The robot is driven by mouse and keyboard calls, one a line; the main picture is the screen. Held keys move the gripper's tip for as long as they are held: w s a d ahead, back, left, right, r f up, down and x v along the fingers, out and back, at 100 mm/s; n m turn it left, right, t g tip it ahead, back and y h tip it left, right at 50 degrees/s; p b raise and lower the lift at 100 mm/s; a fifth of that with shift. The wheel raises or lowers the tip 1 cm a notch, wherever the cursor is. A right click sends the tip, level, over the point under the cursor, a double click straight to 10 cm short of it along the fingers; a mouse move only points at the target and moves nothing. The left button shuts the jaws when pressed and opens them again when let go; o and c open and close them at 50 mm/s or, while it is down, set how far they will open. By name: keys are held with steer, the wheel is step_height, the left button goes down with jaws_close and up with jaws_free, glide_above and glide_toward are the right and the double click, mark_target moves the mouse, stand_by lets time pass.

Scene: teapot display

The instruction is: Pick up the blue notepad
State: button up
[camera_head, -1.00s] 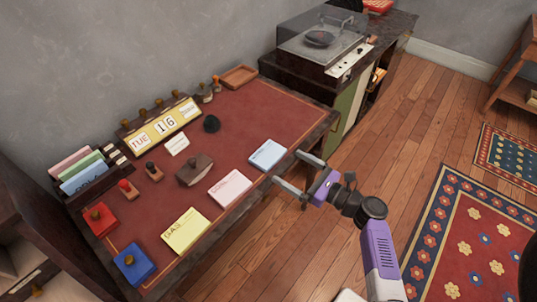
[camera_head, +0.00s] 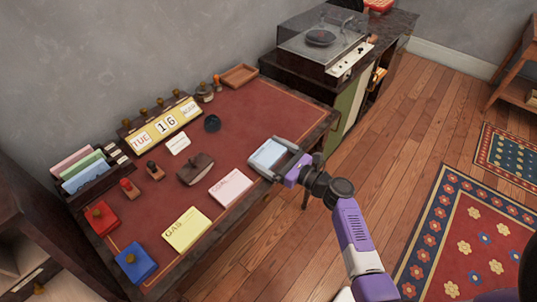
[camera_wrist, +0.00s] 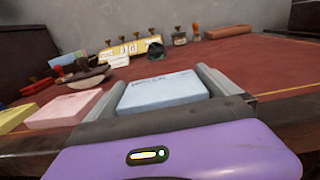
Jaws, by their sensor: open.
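The blue notepad (camera_head: 267,153) lies flat on the red desk top (camera_head: 270,115), near its front edge. It also shows in the wrist view (camera_wrist: 162,91), with dark writing along its far part. My gripper (camera_head: 268,157) is open, with one finger on each side of the notepad. In the wrist view the fingers (camera_wrist: 165,82) reach along the notepad's left and right sides. Whether they touch it I cannot tell. The notepad rests on the desk.
A pink notepad (camera_head: 230,187) and a yellow notepad (camera_head: 186,229) lie to the left along the front edge. A brown blotter (camera_head: 195,168), stamps and a date display (camera_head: 165,124) stand behind. A record player (camera_head: 325,42) stands at the right.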

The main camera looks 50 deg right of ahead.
mark_target(269, 153)
steer(key=c, duration=1.1)
steer(key=shift+o, duration=0.2)
steer(key=shift+r, duration=0.1)
step_height(269, 153, up, 20)
steer(key=p, duration=0.5)
steer(key=shift+s, duration=0.1)
